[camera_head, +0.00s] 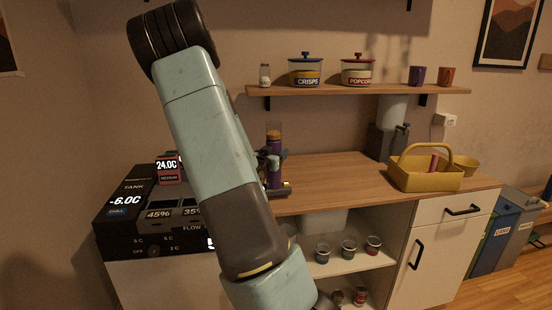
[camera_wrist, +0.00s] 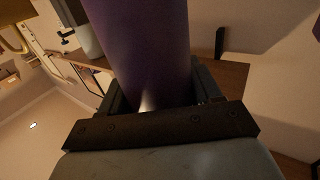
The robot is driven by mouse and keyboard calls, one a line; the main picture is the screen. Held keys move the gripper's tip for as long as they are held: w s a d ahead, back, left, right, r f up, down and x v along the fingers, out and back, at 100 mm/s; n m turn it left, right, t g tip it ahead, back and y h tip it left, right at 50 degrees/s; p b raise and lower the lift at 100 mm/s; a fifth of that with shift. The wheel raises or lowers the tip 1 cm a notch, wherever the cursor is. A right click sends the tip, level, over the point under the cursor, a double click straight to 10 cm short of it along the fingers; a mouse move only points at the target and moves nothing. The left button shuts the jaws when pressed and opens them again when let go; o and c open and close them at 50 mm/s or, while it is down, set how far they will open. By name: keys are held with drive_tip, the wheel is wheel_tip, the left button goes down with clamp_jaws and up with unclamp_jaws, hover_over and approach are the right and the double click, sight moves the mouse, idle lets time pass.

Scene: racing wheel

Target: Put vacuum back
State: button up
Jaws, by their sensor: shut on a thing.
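A purple vacuum flask (camera_head: 274,177) with an orange-brown cap stands upright over the left part of the wooden counter, partly hidden by my arm. My gripper (camera_head: 268,161) is around its body, mostly behind my arm in the head view. In the wrist view the purple flask (camera_wrist: 140,45) fills the upper middle between the fingers of my gripper (camera_wrist: 150,95), which is shut on it. I cannot tell whether the flask's base touches the counter.
A wall shelf (camera_head: 400,90) above holds a crisps jar (camera_head: 306,73), a popcorn jar (camera_head: 358,74), a shaker and two cups. A yellow basket (camera_head: 425,178) stands at the counter's right, before a dispenser (camera_head: 391,130). A black tank unit (camera_head: 150,215) is at left. The counter's middle (camera_head: 340,180) is clear.

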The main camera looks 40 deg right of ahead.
drive_tip(key=shift+f, duration=0.85)
drive_tip(key=o, duration=1.1)
drive_tip(key=shift+f, duration=0.1)
drive_tip(key=shift+c, duration=0.2)
